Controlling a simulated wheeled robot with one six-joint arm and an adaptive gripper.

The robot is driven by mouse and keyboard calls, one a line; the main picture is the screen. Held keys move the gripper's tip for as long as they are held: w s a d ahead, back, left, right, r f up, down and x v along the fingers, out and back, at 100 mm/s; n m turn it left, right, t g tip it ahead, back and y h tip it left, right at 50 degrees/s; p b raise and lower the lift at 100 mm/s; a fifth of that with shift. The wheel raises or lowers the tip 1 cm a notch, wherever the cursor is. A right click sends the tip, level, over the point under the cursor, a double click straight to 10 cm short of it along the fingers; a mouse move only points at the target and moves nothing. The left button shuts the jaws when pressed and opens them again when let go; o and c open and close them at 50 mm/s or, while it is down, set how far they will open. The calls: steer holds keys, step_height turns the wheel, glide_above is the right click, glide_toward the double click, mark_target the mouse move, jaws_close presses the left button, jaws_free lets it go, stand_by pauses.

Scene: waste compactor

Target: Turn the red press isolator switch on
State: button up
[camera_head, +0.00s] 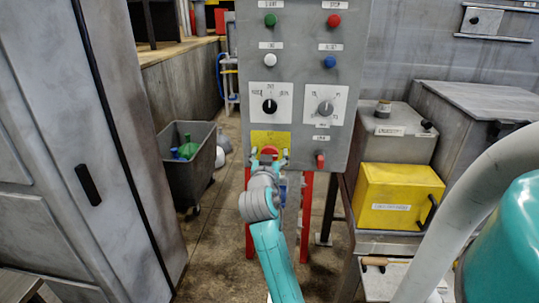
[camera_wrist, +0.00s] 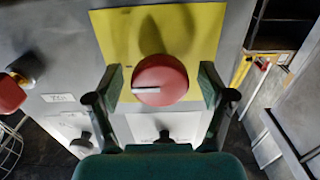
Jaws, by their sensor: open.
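The red isolator switch (camera_head: 269,153) is on a yellow plate (camera_head: 271,137) low on the left of the grey control panel (camera_head: 305,65). In the wrist view the red round knob (camera_wrist: 163,79) shows a white pointer mark towards the left of the picture, on the yellow plate (camera_wrist: 195,30). My gripper (camera_head: 269,160) is in front of it, partly hiding it in the head view. In the wrist view the fingers of my gripper (camera_wrist: 161,85) are open, one on each side of the knob, with a visible gap on both sides.
Beside the switch is a small red-handled lever (camera_head: 320,160), seen large at left in the wrist view. Black (camera_head: 269,106) and grey (camera_head: 326,108) selector knobs sit above. A yellow box (camera_head: 398,196) stands right of the panel, a grey bin (camera_head: 188,165) left.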

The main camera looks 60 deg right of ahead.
steer(key=shift+a, duration=0.1)
steer(key=v, duration=1.1)
steer(key=shift+s+a, duration=0.2)
steer(key=shift+a, duration=0.15)
steer(key=shift+f, duration=0.1)
